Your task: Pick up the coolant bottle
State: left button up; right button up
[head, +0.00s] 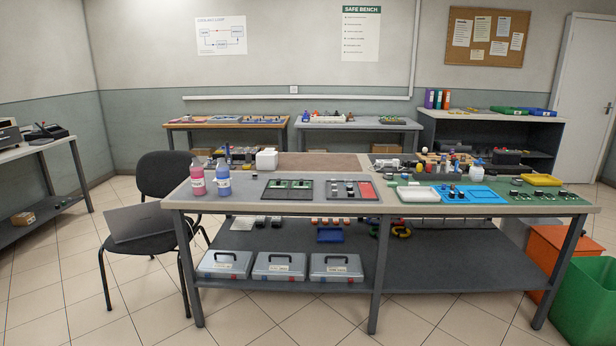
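Two labelled bottles stand upright near the left end of the central workbench (240,204). One bottle is pink-red (197,180) and the other is blue (223,181). They stand side by side with a small gap. Their labels are too small to read, so I cannot tell which one is the coolant bottle. Neither gripper shows in the head view.
To the right on the bench are dark panels (288,189), a blue tray (468,195) and a yellow tray (541,180). Orange (552,255) and green (590,305) bins stand at right. The front floor is clear.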

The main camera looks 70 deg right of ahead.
aim_at(222, 175)
jog(key=z, duration=1.7)
